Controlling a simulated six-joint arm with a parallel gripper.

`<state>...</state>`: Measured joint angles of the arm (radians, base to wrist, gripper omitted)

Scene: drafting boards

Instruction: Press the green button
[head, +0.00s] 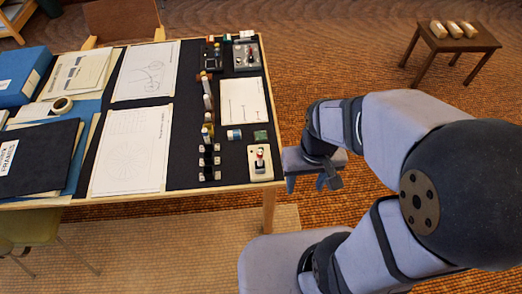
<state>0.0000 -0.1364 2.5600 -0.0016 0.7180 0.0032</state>
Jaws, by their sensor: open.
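A small flat green piece (261,135) lies near the table's right edge, above a white box with a red-tipped stick (260,162). A tiny green item (228,37) shows at the table's far right corner, beside a grey box with knobs (246,56). The view is too small to tell which of these, if any, is the green button. My gripper (328,183) is open and empty. It hangs beyond the table's right edge, to the right of the white box and apart from it.
The table (235,186) carries paper sheets (130,150), a dark folder (40,155), a tape roll (62,105) and several small bottles and blocks in a column. A stool (455,45) with several pale blocks stands far right. Open floor lies between stool and table.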

